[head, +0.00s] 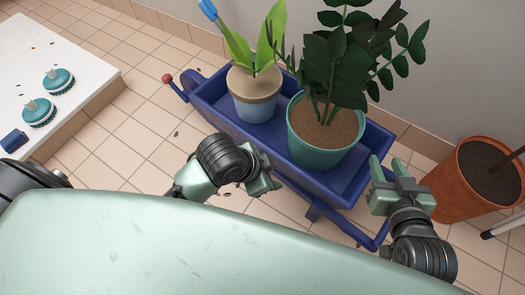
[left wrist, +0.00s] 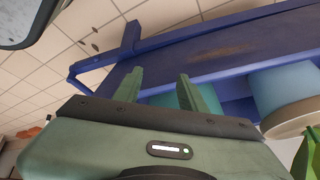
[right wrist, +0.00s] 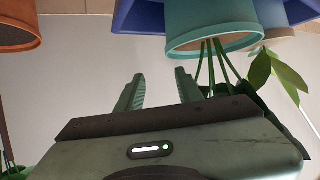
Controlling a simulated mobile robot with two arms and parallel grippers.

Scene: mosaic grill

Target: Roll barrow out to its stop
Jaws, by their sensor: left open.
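The blue barrow (head: 342,186) stands along the wall and holds two potted plants: a light blue pot with a beige rim (head: 257,104) and a teal pot (head: 311,152). A red knob (head: 167,78) sits at its left end, and a blue bar (head: 347,229) extends at its lower right. My left gripper (head: 268,172) is open and empty beside the barrow's near side; the barrow (left wrist: 215,50) fills the upper left wrist view. My right gripper (head: 386,168) is open and empty by the barrow's right end. In the right wrist view the teal pot (right wrist: 211,22) is above its fingers.
A terracotta pot (head: 461,180) stands right of the barrow, close to my right gripper. A white slab (head: 70,55) with teal round brushes (head: 58,80) and a dark blue block (head: 13,140) is at the left. Tiled floor (head: 135,130) between slab and barrow is mostly clear.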

